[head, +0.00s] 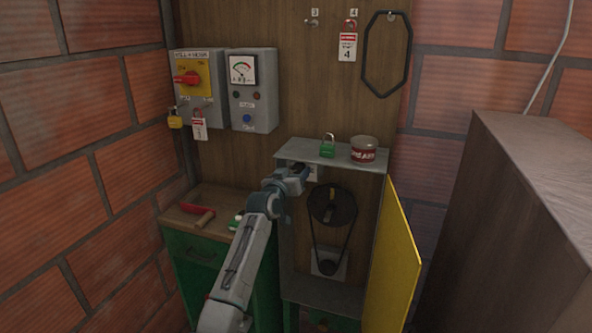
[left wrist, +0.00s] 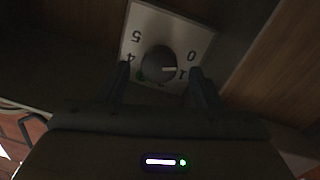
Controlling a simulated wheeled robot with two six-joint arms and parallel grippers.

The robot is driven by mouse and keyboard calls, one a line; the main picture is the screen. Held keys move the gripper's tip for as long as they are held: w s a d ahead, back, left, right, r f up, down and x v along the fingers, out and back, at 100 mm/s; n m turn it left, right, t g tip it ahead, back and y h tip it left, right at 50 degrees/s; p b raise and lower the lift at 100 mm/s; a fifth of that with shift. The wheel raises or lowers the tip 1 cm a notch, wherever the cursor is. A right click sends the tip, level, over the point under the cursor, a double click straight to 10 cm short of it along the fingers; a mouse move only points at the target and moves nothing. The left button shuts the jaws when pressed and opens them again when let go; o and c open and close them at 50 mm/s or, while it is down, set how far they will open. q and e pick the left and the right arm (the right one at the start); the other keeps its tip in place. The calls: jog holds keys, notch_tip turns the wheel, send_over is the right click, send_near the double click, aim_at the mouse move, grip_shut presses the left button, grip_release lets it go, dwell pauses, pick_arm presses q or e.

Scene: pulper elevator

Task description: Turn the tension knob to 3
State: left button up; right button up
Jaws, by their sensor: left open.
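The tension knob (left wrist: 158,63) is a dark round knob on a pale square dial plate (left wrist: 181,24) in the left wrist view. Its white pointer line points right, at about the 1. The 5, 4 and 0 are readable; the lower numbers are partly covered, with a small green mark at lower left. My left gripper (left wrist: 161,75) is open, with one finger on each side of the knob; I cannot tell if they touch it. In the head view, my left gripper (head: 300,178) reaches into the open cabinet and hides the knob. My right gripper is not in view.
The cabinet (head: 345,301) holds a belt and pulley (head: 332,206); its yellow door (head: 394,255) stands open at right. A green padlock (head: 327,149) and a tin (head: 364,150) stand on top. A workbench (head: 187,216) is at left, a large brown box (head: 520,210) at right.

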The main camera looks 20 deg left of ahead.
pick_arm(q)
jog(key=shift+w+d, duration=0.1)
jog(key=shift+w, duration=0.7)
jog(key=c, duration=1)
